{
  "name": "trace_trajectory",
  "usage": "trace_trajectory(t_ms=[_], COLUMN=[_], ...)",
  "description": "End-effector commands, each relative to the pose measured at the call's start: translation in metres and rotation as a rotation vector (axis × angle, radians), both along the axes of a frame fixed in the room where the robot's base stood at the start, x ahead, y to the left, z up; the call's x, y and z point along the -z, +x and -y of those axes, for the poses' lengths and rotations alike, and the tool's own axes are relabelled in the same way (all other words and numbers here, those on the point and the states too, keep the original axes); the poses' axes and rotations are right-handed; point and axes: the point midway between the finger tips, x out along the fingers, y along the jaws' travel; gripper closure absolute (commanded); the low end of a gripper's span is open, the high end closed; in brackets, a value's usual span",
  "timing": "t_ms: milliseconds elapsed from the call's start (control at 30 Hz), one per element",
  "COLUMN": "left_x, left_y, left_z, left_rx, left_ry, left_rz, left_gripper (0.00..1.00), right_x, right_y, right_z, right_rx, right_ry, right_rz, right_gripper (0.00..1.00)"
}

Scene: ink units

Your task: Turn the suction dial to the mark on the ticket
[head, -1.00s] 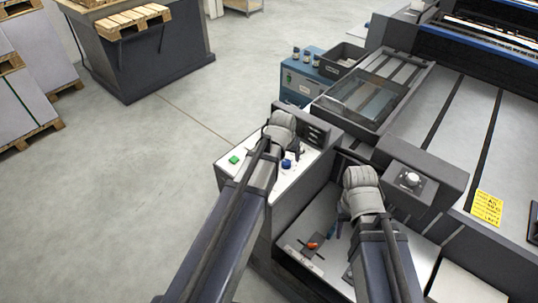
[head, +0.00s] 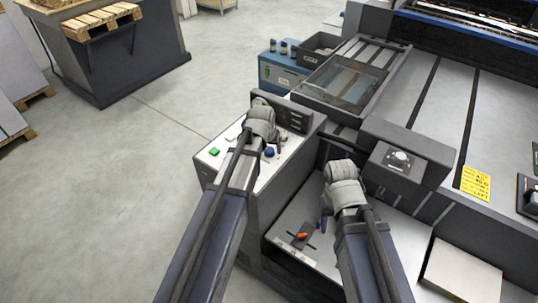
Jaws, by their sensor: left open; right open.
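A dial with a pale round knob (head: 398,160) sits on a dark grey box on the machine, right of centre. The yellow ticket (head: 475,184) with dark writing lies to its right on the machine; its text is too small to read. My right gripper (head: 335,197) is open, left of and lower than the dial, apart from it. Its fingers are mostly hidden behind its wrist. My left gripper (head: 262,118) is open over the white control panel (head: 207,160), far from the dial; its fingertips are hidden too.
The panel carries a green button (head: 215,152) and a blue knob (head: 270,152). An orange-tipped lever (head: 302,236) is in the recess below my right gripper. A clear-lidded tray (head: 345,80) and a blue box (head: 275,72) stand behind.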

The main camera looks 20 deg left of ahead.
Motion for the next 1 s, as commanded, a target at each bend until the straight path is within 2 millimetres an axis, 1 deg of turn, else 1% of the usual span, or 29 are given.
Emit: trace_trajectory(t_ms=[33, 67, 367, 467, 1000], left_x=[0.0075, 0.0084, 0.0078, 0.0078, 0.0079], left_y=[0.0025, 0.0029, 0.0033, 0.0033, 0.0034], left_z=[-0.0002, -0.0002, -0.0002, -0.0002, -0.0001], left_rx=[0.000, 0.000, 0.000, 0.000, 0.000], left_ry=[0.000, 0.000, 0.000, 0.000, 0.000], left_rz=[0.000, 0.000, 0.000, 0.000, 0.000], left_gripper=[0.24, 0.24, 0.24, 0.34, 0.95], right_x=[0.0074, 0.0084, 0.0078, 0.0078, 0.0080], right_y=[0.0000, 0.0000, 0.0001, 0.0001, 0.0000], right_z=[0.0000, 0.0000, 0.0000, 0.0000, -0.0001], right_rx=[0.000, 0.000, 0.000, 0.000, 0.000], right_ry=[0.000, 0.000, 0.000, 0.000, 0.000], right_rz=[0.000, 0.000, 0.000, 0.000, 0.000], right_gripper=[0.50, 0.50, 0.50, 0.50, 0.50])
